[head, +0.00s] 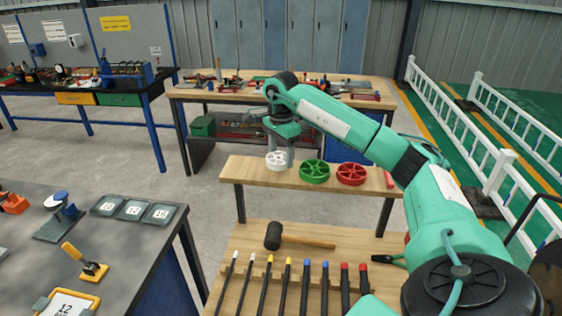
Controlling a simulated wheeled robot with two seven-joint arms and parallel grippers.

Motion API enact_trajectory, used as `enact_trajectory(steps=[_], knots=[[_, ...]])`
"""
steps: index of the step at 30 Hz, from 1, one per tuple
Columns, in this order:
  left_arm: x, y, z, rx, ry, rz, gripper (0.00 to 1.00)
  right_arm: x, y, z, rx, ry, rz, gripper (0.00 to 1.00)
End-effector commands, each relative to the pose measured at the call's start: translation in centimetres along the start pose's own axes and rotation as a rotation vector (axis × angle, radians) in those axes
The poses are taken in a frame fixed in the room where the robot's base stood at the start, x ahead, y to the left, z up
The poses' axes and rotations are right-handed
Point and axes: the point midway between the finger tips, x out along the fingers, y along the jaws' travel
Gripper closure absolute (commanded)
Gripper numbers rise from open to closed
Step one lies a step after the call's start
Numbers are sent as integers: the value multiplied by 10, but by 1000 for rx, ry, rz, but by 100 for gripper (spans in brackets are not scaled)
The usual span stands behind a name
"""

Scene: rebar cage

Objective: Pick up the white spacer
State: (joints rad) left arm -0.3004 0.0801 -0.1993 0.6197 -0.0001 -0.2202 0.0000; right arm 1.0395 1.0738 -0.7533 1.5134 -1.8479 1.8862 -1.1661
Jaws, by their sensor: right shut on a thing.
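The white spacer (275,161) is a small spoked wheel at the left end of a raised wooden shelf. My right gripper (281,150) points down over it and is shut on it, with the fingers at the spacer's right side. Whether the spacer touches the shelf cannot be told. A green spacer (314,171) and a red spacer (351,174) lie on the shelf to the right. My left gripper is not in view.
The wooden shelf (246,174) stands behind a lower wooden bench with a black mallet (274,236) and several colour-tipped bars. A grey table (150,250) is at the left. A cluttered workbench (205,95) stands behind. Open floor lies between the tables.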

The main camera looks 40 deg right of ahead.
Motion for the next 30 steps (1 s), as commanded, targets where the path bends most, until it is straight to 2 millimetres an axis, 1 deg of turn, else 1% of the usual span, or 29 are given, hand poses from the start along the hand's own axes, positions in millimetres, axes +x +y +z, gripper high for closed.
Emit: enact_trajectory(steps=[1, 4, 6, 8, 9, 15, 19, 24, 30], knots=[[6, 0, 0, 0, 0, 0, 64, -8, -1, 0, 0, -1, -5, 68], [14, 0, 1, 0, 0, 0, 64, -32, -1, 1, 0, -2, -8, 68], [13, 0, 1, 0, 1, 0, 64, -50, -1, 0, 0, -1, -7, 68], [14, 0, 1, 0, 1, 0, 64, -64, -1, 0, 0, -1, -7, 68], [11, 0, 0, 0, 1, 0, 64, -74, -1, 0, 1, 0, -6, 68], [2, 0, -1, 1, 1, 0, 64, -109, -1, 0, 0, 1, -5, 68], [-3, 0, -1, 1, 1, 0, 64, -131, 0, 0, 0, 0, -5, 68], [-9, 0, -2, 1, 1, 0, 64, -153, 0, 0, 1, -1, -4, 68], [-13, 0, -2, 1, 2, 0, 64, -169, 0, 0, -1, -1, -2, 68]])
